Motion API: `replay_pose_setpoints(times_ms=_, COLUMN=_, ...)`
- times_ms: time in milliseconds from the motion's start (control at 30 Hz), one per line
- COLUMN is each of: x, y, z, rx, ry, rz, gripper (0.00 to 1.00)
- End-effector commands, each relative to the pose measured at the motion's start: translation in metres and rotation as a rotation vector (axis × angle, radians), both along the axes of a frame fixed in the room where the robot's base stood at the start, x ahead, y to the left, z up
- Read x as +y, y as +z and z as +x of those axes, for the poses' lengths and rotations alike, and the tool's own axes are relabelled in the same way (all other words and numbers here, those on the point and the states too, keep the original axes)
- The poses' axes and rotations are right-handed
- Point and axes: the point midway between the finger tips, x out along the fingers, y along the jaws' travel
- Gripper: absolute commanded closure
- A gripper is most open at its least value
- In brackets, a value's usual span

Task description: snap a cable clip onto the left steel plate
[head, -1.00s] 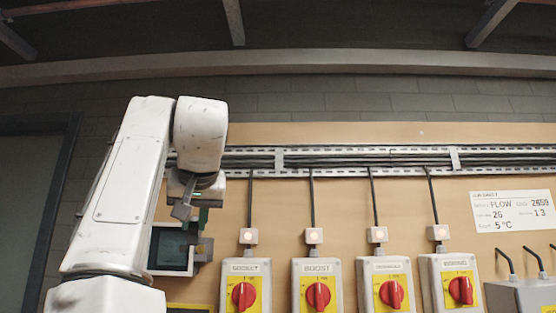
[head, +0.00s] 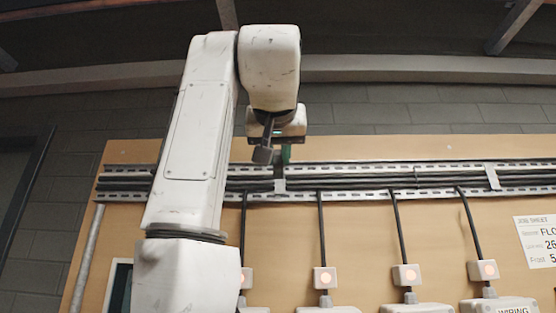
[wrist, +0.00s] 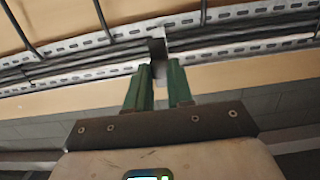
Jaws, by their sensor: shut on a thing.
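My gripper (head: 286,155) is up at the cable tray, in front of its upper rail. In the wrist view its two green fingers (wrist: 160,80) are shut on a small dark cable clip (wrist: 157,47). The left steel plate (head: 280,185) is a pale upright strip across the tray, just below my fingertips in the head view. It also shows in the wrist view (wrist: 159,68), partly hidden between the fingers and behind the clip. The clip appears close in front of the plate. I cannot tell whether they touch.
The slotted tray (head: 350,191) carries a bundle of dark cables (head: 350,181) across the board. Another steel plate (head: 492,177) sits farther right. Thin cables drop to small boxes with lit lamps (head: 324,278). A job sheet (head: 538,240) hangs at right. Space in front of the board looks clear.

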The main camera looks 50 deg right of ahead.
Motion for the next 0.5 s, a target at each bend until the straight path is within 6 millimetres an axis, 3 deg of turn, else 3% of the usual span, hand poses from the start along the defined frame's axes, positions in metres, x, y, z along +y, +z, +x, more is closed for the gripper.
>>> replay_pose_setpoints(times_ms=500, x=-0.031, y=0.001, z=0.023, rx=0.001, ry=-0.002, rz=-0.001, gripper=1.00)
